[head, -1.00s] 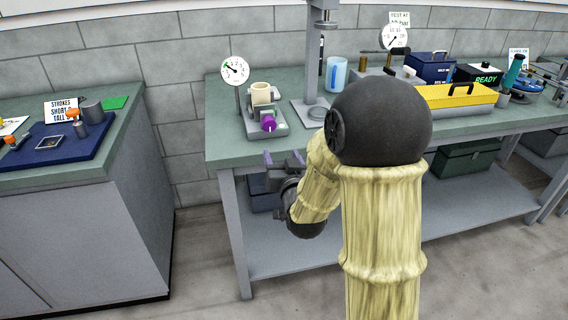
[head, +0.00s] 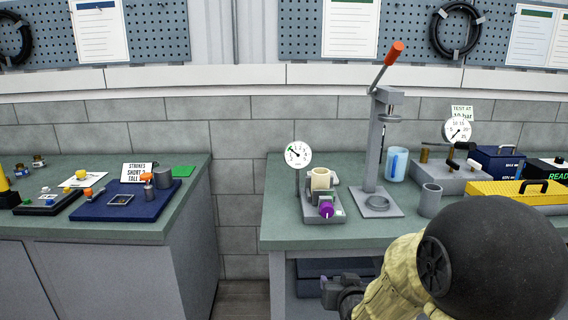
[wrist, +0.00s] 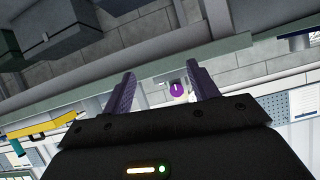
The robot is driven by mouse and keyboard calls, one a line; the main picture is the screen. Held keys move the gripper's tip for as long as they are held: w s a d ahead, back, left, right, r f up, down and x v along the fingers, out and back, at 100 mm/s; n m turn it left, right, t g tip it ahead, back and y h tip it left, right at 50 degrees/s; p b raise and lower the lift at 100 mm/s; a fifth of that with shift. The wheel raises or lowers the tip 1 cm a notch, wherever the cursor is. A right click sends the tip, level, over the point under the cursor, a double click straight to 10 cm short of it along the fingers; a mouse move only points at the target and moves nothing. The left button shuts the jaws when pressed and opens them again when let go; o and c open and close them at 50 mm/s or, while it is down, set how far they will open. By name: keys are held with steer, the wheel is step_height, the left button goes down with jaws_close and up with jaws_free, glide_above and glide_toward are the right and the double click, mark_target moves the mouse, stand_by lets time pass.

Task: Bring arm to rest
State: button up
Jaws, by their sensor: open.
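My gripper (wrist: 159,78) shows in the wrist view with its two purple-grey fingers spread apart. It is open and nothing is held between them. A purple knob (wrist: 177,89) shows beyond the fingers, apart from them. In the head view my gripper (head: 338,286) is low, in front of the right bench's front edge and below its top. My forearm and dark elbow fill the lower right corner of the head view and hide part of that bench. The fingertips are hard to make out there.
The right bench (head: 282,232) carries a small fixture with the purple knob (head: 326,208), a dial gauge (head: 298,154), a lever press (head: 376,140), and a yellow toolbox (head: 515,192). A left bench (head: 190,205) holds a blue tray (head: 100,212). A floor gap separates the benches.

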steer(key=s+d+f+n+g, duration=0.1)
steer(key=s+f+g, duration=0.2)
steer(key=s+g, duration=0.35)
steer(key=s+f+g, duration=0.3)
steer(key=s, duration=0.7)
steer(key=w+p+v, duration=0.2)
steer(key=p+v, duration=0.9)
steer(key=w+r+p+v, duration=0.1)
steer(key=w+p+v, duration=0.1)
steer(key=p+v, duration=0.8)
steer(key=shift+w+r+p, duration=0.3)
steer(key=shift+r+p, duration=0.25)
